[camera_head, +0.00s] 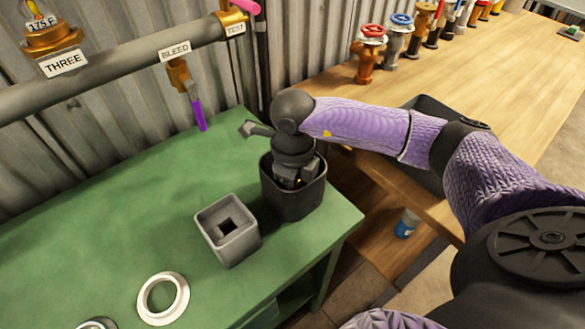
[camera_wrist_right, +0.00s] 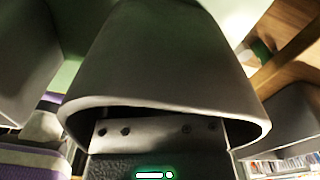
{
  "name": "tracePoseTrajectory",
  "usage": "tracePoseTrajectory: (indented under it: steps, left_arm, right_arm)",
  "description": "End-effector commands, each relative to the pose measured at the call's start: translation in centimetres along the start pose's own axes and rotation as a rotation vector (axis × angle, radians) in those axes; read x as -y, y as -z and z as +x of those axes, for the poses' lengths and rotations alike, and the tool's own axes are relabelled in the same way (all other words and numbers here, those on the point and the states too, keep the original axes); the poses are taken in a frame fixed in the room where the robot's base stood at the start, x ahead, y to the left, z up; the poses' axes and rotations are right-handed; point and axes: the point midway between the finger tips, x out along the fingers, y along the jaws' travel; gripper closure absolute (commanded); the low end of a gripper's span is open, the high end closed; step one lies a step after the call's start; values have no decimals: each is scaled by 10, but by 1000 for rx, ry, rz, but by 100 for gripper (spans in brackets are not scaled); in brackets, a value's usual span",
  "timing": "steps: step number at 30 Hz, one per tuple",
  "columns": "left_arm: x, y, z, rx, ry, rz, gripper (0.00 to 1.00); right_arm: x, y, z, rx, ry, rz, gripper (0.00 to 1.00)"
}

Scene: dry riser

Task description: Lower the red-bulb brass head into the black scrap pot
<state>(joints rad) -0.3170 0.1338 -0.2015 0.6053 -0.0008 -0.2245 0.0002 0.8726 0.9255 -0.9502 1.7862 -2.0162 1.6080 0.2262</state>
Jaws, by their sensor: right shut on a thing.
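The black scrap pot (camera_head: 293,205) stands upright on the green bench near its right corner. My right gripper (camera_head: 298,178) points down into the pot's mouth, with its fingers below the rim. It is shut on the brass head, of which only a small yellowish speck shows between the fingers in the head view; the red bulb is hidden. Whether the head touches the pot's floor cannot be seen. In the right wrist view a large dark grey form fills the middle and the held head cannot be made out. My left gripper is not in view.
A grey square holder (camera_head: 228,232) with a square hole stands just left of the pot. A white ring (camera_head: 163,298) lies at the front. A grey pipe (camera_head: 110,75) with labelled fittings runs behind. Several valves, including a red one (camera_head: 368,52), line the wooden bench (camera_head: 480,75).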

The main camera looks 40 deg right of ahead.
Motion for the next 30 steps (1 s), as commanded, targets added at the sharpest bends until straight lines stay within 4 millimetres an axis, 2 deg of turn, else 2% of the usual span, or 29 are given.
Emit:
tracePoseTrajectory:
  steps: [5,6,11,21,25,30]
  left_arm:
    - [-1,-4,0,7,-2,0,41]
    - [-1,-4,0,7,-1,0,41]
    - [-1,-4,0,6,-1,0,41]
    - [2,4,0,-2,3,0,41]
    - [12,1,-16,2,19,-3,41]
    - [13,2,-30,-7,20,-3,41]
  right_arm:
    - [0,0,0,0,0,0,100]
    - [0,0,0,0,0,0,48]
    - [0,0,0,0,0,0,14]
    - [0,0,0,0,0,0,13]
    - [0,-1,-40,6,4,-1,13]
    - [0,0,-82,4,3,0,13]
